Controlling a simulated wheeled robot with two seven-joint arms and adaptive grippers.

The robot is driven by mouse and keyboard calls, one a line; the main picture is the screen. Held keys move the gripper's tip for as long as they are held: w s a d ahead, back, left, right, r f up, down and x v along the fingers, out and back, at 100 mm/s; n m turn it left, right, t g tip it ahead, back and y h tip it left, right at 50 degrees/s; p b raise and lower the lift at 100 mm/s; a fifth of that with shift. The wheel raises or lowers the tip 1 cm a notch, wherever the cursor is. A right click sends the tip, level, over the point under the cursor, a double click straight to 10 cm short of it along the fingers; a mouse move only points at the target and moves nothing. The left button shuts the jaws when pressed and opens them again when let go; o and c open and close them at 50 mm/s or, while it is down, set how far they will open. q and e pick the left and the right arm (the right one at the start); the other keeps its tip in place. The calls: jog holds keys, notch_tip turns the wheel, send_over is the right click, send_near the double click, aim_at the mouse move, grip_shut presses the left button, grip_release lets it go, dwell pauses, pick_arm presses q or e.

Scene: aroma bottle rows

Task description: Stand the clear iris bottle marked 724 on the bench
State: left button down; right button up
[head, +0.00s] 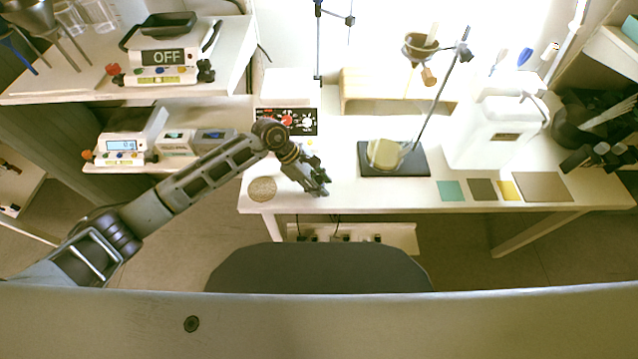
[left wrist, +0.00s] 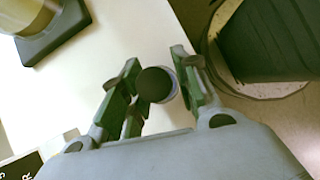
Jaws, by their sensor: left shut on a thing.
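My left gripper (head: 316,182) is over the front-left part of the white bench (head: 370,193) in the head view. In the left wrist view its green-padded fingers (left wrist: 158,78) are closed on a small bottle. Only the bottle's round dark cap (left wrist: 154,84) shows clearly, with a thin bluish rim; its body and any marking are hidden, so I cannot read 724. I cannot tell whether the bottle touches the bench. In the head view the bottle cannot be made out among the dark fingers. My right gripper is not in view.
A round cork mat (head: 262,189) lies left of the gripper. A red-knobbed device (head: 286,122) stands behind. A dark stand base (head: 408,160), a white jug (head: 497,130) and coloured squares (head: 451,191) are to the right. A dark seat (head: 320,268) is below the bench's front edge.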

pick_arm(q)
jog(key=shift+f, duration=0.1)
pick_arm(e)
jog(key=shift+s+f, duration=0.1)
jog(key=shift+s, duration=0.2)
pick_arm(q)
jog(key=c, duration=1.1)
grip_release()
jog(key=shift+o, duration=0.2)
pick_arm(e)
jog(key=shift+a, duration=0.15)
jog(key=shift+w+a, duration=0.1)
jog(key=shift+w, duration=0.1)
pick_arm(q)
jog(key=shift+w+a+r, duration=0.15)
jog(key=shift+a+r, duration=0.15)
jog(key=shift+r, duration=0.2)
jog(key=v, duration=1.1)
jog(key=shift+b, duration=0.35)
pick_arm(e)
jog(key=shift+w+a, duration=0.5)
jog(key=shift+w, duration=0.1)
